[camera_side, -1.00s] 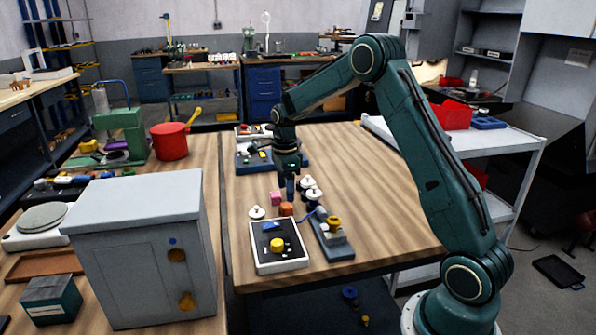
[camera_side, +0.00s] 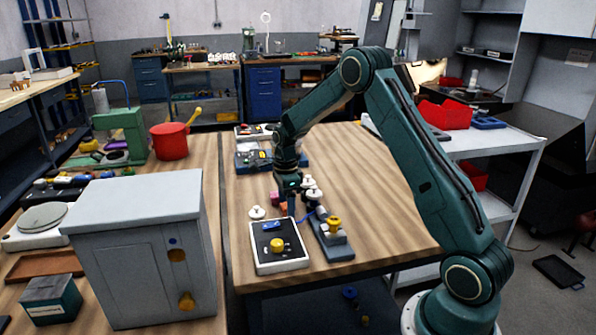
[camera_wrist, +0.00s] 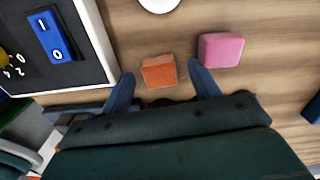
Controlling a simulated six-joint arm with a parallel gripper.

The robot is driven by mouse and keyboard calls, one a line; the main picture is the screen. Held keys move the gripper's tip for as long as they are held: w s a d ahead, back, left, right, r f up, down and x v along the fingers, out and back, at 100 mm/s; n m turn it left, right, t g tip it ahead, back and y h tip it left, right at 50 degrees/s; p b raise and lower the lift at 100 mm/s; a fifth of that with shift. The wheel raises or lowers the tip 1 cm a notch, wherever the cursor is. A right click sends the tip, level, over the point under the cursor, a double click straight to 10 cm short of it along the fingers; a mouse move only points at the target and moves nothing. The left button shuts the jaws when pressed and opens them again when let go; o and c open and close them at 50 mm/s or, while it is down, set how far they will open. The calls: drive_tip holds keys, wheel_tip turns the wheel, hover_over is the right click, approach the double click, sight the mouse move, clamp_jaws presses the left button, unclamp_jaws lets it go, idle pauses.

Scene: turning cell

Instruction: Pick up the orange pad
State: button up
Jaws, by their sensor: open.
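The orange pad (camera_wrist: 159,71) is a small block lying on the wooden table. In the wrist view it shows between the two blue fingertips of my gripper (camera_wrist: 161,70), with a gap on each side. In the side view my gripper (camera_side: 291,204) points down at the pad, low over the table, and its fingers hide most of the pad. My gripper is open and holds nothing. I cannot tell exactly how far the fingertips are above the table.
A pink block (camera_wrist: 221,50) lies just right of the right finger. A panel with a blue switch (camera_wrist: 52,36) is at the left. A white round piece (camera_side: 257,212) and a device with a yellow knob (camera_side: 333,223) stand close by. The table's right side is clear.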

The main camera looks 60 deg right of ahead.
idle(0.3)
drive_tip(key=c, duration=1.1)
drive_tip(key=shift+o, duration=0.2)
drive_tip(key=shift+r, duration=0.15)
wheel_tip(320, 180, up, 20)
drive_tip(key=o, duration=0.4)
drive_tip(key=c, duration=0.3)
drive_tip(key=shift+s, duration=0.15)
